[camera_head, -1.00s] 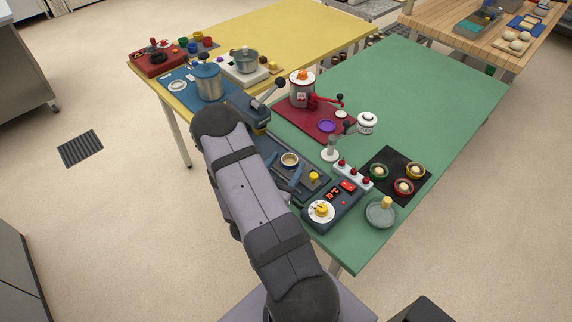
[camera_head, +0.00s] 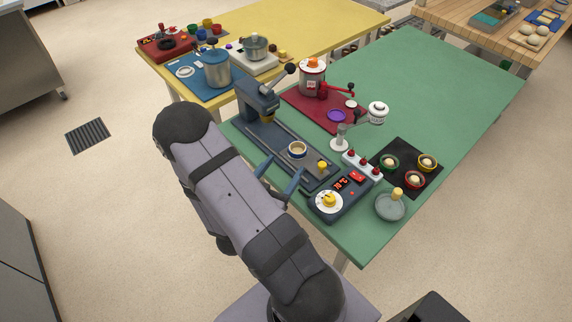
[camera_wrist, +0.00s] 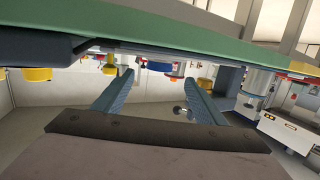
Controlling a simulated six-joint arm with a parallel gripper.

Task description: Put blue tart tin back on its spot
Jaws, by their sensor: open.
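The blue tart tin (camera_head: 297,151), dark blue outside with a pale inside, sits on the dark blue base of the lever press (camera_head: 262,138). My gripper (camera_head: 279,177) is open and empty at the base's front edge, to the lower left of the tin and apart from it. In the wrist view my two fingers (camera_wrist: 162,95) are spread with nothing held between them. I cannot surely pick out the tin there. Green (camera_head: 390,162), yellow (camera_head: 427,162) and red (camera_head: 414,180) tins stand on a black mat (camera_head: 402,147), whose back corner is bare.
Between press and mat are a white stand (camera_head: 339,144), a strip with red knobs (camera_head: 361,165) and a scale-like box (camera_head: 347,190). A grey dish (camera_head: 390,207) stands at the front right. The far green table (camera_head: 440,80) is clear.

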